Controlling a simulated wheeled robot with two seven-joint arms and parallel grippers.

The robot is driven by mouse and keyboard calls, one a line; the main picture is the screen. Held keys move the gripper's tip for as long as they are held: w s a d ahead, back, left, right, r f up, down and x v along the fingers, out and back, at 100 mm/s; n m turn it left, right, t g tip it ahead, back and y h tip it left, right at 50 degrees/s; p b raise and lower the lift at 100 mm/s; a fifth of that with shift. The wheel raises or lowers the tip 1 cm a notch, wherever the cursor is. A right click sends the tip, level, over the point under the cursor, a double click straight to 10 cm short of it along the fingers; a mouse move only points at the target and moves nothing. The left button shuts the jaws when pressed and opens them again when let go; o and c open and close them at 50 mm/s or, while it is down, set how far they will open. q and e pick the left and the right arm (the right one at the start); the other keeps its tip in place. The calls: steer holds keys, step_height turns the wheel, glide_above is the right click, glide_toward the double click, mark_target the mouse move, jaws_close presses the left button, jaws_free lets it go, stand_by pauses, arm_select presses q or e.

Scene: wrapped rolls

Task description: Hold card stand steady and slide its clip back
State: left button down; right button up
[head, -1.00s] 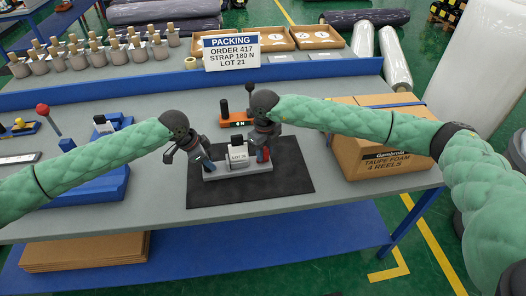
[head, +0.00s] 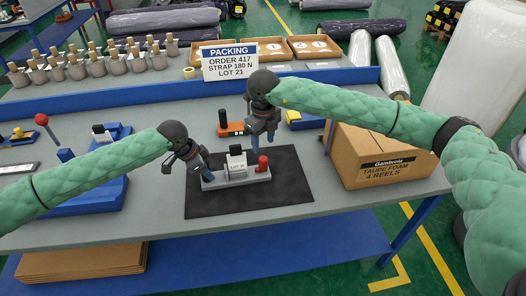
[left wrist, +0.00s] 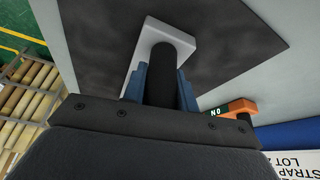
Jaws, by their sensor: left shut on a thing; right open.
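The card stand (head: 232,182) is a light grey bar on a black mat (head: 290,195). It carries a white lot card with a dark-topped clip (head: 236,160) near its middle and a red knob (head: 263,164) at its right end. My left gripper (head: 202,171) is shut on the black post at the stand's left end. In the left wrist view the black post (left wrist: 172,65) stands between the blue fingers, above the pale base (left wrist: 158,38). My right gripper (head: 262,140) is open and empty, above and behind the red knob. Its fingertips are small in view.
An orange counter device (head: 230,129) stands behind the mat. A taupe foam carton (head: 385,160) is at the right. A packing sign (head: 230,63) stands on the back ledge. The mat's front is clear.

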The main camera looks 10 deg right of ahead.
steer(key=shift+r, duration=1.4)
arm_select(q)
steer(key=c, duration=1)
jaws_free()
steer(key=shift+r, duration=0.15)
